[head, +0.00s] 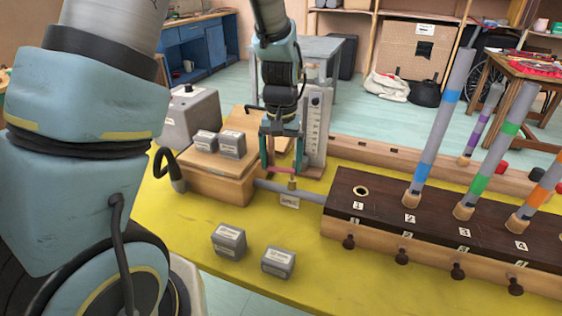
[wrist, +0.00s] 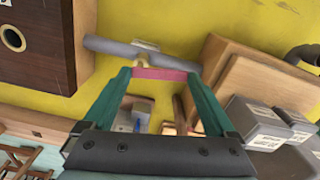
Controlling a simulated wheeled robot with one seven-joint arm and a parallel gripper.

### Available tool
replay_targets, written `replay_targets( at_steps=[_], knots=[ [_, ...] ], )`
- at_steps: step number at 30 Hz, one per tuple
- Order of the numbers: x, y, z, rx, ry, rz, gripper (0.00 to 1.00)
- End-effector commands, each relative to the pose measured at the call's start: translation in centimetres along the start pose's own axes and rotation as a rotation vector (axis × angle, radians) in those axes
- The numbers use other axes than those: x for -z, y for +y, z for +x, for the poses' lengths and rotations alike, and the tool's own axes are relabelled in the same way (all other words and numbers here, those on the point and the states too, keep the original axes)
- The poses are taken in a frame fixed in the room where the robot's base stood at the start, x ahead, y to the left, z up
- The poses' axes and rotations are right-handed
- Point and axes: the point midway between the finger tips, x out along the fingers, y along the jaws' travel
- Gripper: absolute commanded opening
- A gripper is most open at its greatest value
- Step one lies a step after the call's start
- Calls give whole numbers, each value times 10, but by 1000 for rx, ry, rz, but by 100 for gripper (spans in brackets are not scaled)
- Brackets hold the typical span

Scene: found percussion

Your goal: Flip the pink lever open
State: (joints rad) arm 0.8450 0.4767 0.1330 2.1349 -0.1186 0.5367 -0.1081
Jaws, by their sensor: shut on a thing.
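The pink lever (head: 282,170) sits on a brass valve (head: 292,184) on a grey pipe (head: 270,189) between the wooden box and the dark numbered block. In the wrist view the pink lever (wrist: 160,73) spans the gap between my fingertips, crosswise to the fingers. My gripper (head: 281,168) points down over the valve, its green fingers shut on the lever's two ends. The fingers partly hide the lever in the head view. A small white label (head: 289,202) hangs below the valve; its text is too small to read.
A wooden box (head: 205,185) with grey weights stands left of the valve. A gauge board (head: 317,125) stands close behind my gripper. The dark block (head: 375,208) holding upright tubes is at right. Two grey weights (head: 228,241) (head: 278,262) lie in front on the yellow table (head: 330,285).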

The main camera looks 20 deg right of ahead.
Motion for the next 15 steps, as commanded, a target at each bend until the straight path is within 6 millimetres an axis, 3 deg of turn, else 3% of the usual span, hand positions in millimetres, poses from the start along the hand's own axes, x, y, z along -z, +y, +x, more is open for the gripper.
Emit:
replay_targets(
  at_steps=[6,15],
  knots=[
    [5,0,0,-1,-1,182,36],
    [6,1,-1,0,0,202,36]
  ],
)
